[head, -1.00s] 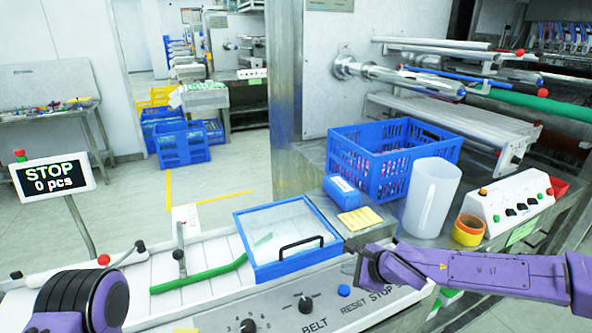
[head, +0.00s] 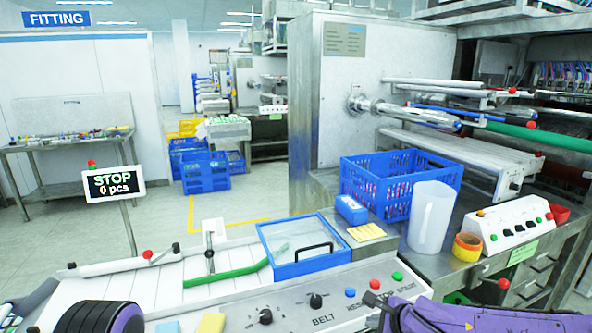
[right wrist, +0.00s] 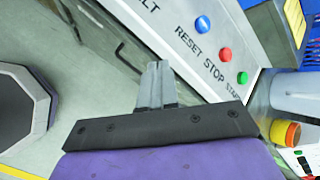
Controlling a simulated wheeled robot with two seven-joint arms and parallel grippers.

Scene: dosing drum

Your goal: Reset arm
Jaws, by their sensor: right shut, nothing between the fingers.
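My right gripper (right wrist: 157,82) shows in the right wrist view with its two grey fingers together and nothing between them. In the head view, my purple right arm (head: 450,315) crosses the bottom right corner, in front of the control panel (head: 250,312). The panel carries a blue RESET button (head: 350,292), a red STOP button (head: 375,284) and a green START button (head: 397,276). These also show in the wrist view, to the right of the fingers. My left arm (head: 100,317) shows at the bottom left; its gripper is out of view.
Behind the panel lies a white belt (head: 150,290) with a blue-framed clear lid (head: 305,268). A blue crate (head: 400,185), a white cup (head: 430,218), orange tape rolls (head: 467,246) and a button box (head: 510,225) stand at the right. The display (head: 113,184) reads STOP, 0 pcs.

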